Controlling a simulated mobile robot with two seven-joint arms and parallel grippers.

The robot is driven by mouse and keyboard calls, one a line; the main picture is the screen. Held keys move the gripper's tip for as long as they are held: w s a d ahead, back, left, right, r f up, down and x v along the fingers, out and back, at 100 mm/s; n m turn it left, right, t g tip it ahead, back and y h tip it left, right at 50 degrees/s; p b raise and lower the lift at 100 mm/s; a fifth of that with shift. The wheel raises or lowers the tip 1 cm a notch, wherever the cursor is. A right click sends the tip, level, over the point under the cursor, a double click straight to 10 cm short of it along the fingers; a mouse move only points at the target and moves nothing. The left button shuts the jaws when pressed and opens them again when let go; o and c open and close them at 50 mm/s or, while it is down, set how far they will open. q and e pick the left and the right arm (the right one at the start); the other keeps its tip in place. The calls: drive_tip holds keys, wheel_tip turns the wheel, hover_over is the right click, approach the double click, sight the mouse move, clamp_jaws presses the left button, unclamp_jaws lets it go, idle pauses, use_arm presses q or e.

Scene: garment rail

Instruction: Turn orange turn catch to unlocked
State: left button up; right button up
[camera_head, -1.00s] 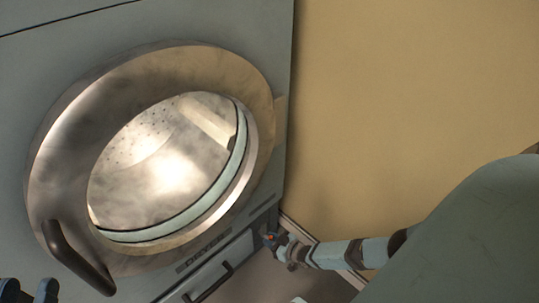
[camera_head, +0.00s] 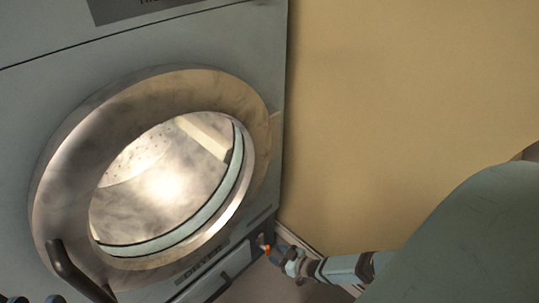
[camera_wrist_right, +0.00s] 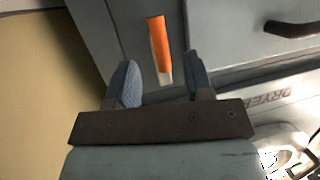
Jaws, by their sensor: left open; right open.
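The orange turn catch (camera_wrist_right: 158,48) is a narrow upright bar in the right wrist view, on a grey panel of the dryer. In the head view it is a small orange spot (camera_head: 266,250) at the dryer's lower right corner. My right gripper (camera_wrist_right: 163,80) is open. Its two blue fingers stand either side of the catch's lower end in the wrist view, and I cannot tell whether they touch it. In the head view this gripper (camera_head: 271,252) is small and partly hides the catch. My left gripper (camera_head: 38,299) is open at the bottom left edge, only its fingertips showing.
The grey dryer (camera_head: 240,40) has a large round metal door (camera_head: 60,150) with a dark handle (camera_head: 75,270). A lower panel with a dark handle (camera_wrist_right: 290,28) lies beside the catch. A tan wall (camera_head: 410,90) stands close on the right.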

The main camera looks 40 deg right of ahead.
use_arm(q)
drive_tip(key=shift+s+d+f+n+g+y+p, duration=0.2)
drive_tip(key=shift+s+d+f+n+g+p, duration=0.2)
drive_tip(key=shift+s+n+p, duration=0.3)
drive_tip(key=shift+s+d+f+n+g+y+p, duration=0.25)
drive_tip(key=shift+s+f+n+p, duration=0.2)
drive_tip(key=shift+n+p, duration=0.3)
use_arm(e)
drive_tip(key=v, duration=0.9)
use_arm(q)
drive_tip(key=shift+r, duration=0.35)
